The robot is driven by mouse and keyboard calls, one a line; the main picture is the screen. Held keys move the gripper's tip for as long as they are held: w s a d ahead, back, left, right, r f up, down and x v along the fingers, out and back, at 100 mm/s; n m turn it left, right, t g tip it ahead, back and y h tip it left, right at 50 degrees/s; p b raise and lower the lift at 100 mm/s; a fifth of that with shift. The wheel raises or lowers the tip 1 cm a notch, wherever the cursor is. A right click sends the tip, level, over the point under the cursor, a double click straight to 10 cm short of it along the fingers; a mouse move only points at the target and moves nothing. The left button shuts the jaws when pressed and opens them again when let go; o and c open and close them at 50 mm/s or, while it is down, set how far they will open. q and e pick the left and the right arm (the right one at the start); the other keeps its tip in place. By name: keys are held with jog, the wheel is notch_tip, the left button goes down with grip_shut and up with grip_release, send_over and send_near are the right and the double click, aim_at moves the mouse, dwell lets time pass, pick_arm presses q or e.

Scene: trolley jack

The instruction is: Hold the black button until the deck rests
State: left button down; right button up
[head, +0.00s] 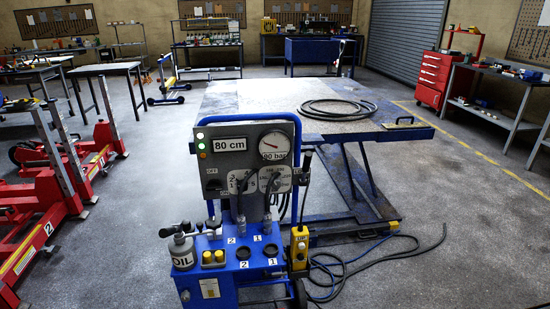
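The deck (240,98) is the wide, worn grey plate of a blue lift table. It stands raised, with its slanted blue legs (362,172) showing between it and the base frame on the floor. A blue power unit (228,262) stands in front. Its panel has a display (230,144) reading 80 cm, a dial gauge (274,145) and lit green lamps. A yellow hand control (299,248) hangs on the unit's right side; its buttons are too small to tell apart, so I cannot make out the black button for sure. Neither of my grippers is in view.
A coiled black hose (338,109) lies on the deck. Loose black and blue hoses (375,262) trail over the floor to the right of the unit. Red lifting gear (40,225) stands at left. A red tool cabinet (437,82) and benches line the back.

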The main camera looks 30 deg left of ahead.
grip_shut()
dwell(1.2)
